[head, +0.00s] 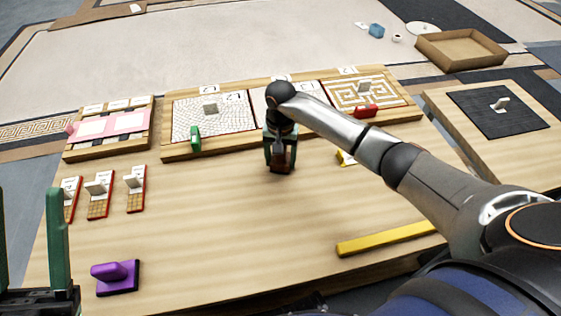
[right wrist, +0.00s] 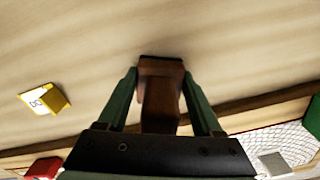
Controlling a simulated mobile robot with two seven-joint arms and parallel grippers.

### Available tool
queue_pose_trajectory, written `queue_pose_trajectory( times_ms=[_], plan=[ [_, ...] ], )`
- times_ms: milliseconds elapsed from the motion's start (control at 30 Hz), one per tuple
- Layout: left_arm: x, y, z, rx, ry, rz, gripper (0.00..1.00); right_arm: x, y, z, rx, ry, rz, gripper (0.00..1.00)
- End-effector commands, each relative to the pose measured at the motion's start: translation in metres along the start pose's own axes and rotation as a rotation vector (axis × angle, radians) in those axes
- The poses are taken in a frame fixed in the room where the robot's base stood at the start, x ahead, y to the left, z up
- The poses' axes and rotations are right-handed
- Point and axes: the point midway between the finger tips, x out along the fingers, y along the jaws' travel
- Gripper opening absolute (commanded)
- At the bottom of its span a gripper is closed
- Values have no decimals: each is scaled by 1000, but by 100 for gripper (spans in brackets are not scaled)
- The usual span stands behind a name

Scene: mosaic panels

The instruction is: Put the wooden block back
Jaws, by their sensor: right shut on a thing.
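The wooden block (head: 282,162), dark brown with a handle-like upper part, is between the fingers of my right gripper (head: 280,153). The right wrist view shows the block (right wrist: 160,90) gripped between the two green fingers (right wrist: 158,98). The block is over or on the bare table just in front of the long wooden frame (head: 180,151); whether it touches the table I cannot tell. My right arm hides part of the frame's middle panel (head: 262,100). My left gripper (head: 28,205) is open and empty at the lower left.
The frame's side panels carry grey-handled pieces. A green block (head: 195,139) and red block (head: 366,111) sit at its front edge. Nearby are a yellow piece (head: 345,158), a yellow bar (head: 385,239), a purple handled block (head: 115,276) and small red-edged tiles (head: 100,207). The table's middle is clear.

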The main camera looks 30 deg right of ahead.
Motion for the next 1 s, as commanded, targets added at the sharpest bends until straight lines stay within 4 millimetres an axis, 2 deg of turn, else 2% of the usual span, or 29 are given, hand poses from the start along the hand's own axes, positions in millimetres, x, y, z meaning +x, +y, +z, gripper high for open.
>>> queue_pose_trajectory(
  times_ms=[33,400,433,667,1000],
  plan=[
    [-2,2,2,-3,0,3,50,6,-1,0,-1,-1,-3,12],
    [-4,3,4,-5,5,7,50,10,0,-1,-2,2,-1,12],
    [-2,3,3,-6,5,7,50,8,0,-1,-1,1,0,71],
    [-2,3,3,-7,4,7,50,8,0,0,-1,0,0,96],
    [0,2,1,-8,-2,4,50,4,0,0,-2,0,-1,97]
  ],
)
